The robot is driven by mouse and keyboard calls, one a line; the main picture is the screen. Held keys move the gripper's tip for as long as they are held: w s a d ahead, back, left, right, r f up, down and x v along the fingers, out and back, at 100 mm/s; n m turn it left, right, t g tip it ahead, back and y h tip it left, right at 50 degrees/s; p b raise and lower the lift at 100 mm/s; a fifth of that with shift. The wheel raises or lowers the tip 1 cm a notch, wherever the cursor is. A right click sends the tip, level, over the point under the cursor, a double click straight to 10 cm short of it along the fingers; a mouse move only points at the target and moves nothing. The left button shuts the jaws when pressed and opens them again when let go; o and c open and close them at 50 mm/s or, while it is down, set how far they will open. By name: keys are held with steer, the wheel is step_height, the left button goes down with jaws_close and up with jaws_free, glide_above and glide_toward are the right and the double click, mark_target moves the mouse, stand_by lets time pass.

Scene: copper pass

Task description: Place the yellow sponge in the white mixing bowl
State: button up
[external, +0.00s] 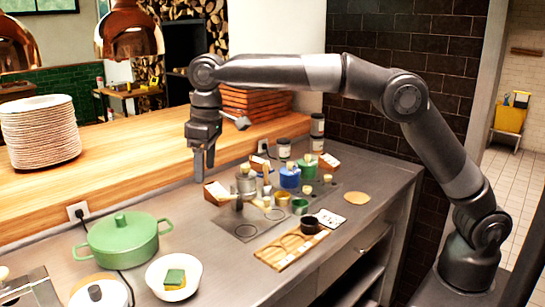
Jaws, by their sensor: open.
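The white mixing bowl (191,288) stands on the steel counter at the front left. A sponge with a green face and a yellow side (174,284) lies inside the bowl, a little tilted, with its green face up. My gripper (204,170) points down in the air above the counter, behind the bowl and to its upper right. It is open, with nothing seen between its fingers, and well apart from the bowl and the sponge.
A green lidded pot (122,243) stands just left of and behind the bowl. Several jars, a wooden board (283,255) and a dark cup (310,225) are to the right. A plate stack (40,132) stands on the wooden ledge.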

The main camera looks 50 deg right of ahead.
steer(key=s+d+r+m+t, duration=0.1)
steer(key=s+d+r, duration=0.15)
steer(key=d, duration=0.75)
steer(key=s+d+r+m, duration=0.1)
steer(key=s+d+r, duration=0.15)
steer(key=d, duration=0.75)
steer(key=s+d+r+m+t, duration=0.1)
steer(key=s+d+r, duration=0.15)
steer(key=d, duration=0.65)
steer(key=s+d+f+m+t, duration=0.1)
steer(key=s+d+f+m, duration=0.1)
steer(key=s+d+f, duration=0.3)
steer(key=s+d+f+m+t, duration=0.1)
steer(key=s+d+f, duration=0.5)
steer(key=s+d, duration=0.6)
steer(key=s+m, duration=0.1)
steer(key=s, duration=0.2)
steer(key=shift+d+f+t+h, duration=0.15)
steer(key=shift+d+t+h, duration=0.15)
steer(key=shift+d+h, duration=0.1)
